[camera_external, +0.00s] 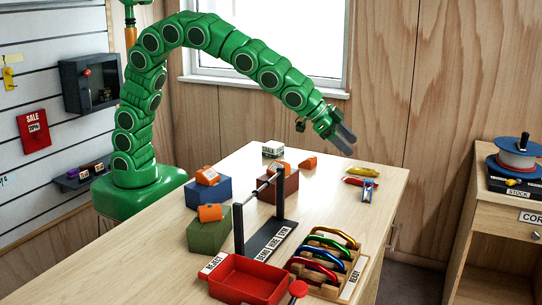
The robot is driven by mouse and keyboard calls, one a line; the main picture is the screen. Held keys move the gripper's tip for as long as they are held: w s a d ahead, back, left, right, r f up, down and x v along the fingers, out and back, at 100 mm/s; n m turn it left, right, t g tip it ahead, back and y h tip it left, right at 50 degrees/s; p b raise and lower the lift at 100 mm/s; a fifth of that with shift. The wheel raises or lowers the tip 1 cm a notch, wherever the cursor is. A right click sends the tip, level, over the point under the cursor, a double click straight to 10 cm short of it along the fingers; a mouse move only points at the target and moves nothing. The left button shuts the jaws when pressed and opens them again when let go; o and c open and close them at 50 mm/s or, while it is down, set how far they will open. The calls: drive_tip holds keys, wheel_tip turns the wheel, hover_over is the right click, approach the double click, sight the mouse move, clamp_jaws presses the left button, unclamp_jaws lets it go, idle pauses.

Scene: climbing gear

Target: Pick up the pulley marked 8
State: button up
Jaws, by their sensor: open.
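My gripper (349,143) is open and empty at the end of my green arm. Its two grey fingers point down and right, above the far right part of the wooden table (330,205). No number 8 can be read in this view, so I cannot tell which thing is the marked pulley. Small orange pieces sit on a blue block (208,190), a green block (207,236) and a brown block (268,193). A yellow and red piece (361,175) and a small blue and red piece (366,190) lie on the table below my gripper.
A black stand with a bar (239,230) rises mid-table. A red tray (248,282) and a rack of coloured carabiners (345,275) are at the front. A small white labelled block (273,148) is at the back. A side cabinet (500,215) stands right. The table's right side has free room.

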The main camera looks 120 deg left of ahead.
approach(362, 202)
drive_tip(key=shift+w+a+r, duration=0.2)
drive_tip(key=shift+w+r, duration=0.25)
drive_tip(key=shift+r, duration=0.1)
drive_tip(key=shift+w+a+r, duration=0.15)
drive_tip(key=shift+w+r, duration=0.25)
drive_tip(key=shift+r, duration=0.1)
drive_tip(key=shift+x, duration=3.8)
drive_tip(key=shift+a, duration=0.1)
drive_tip(key=c, duration=0.8)
drive_tip(key=shift+r, duration=0.15)
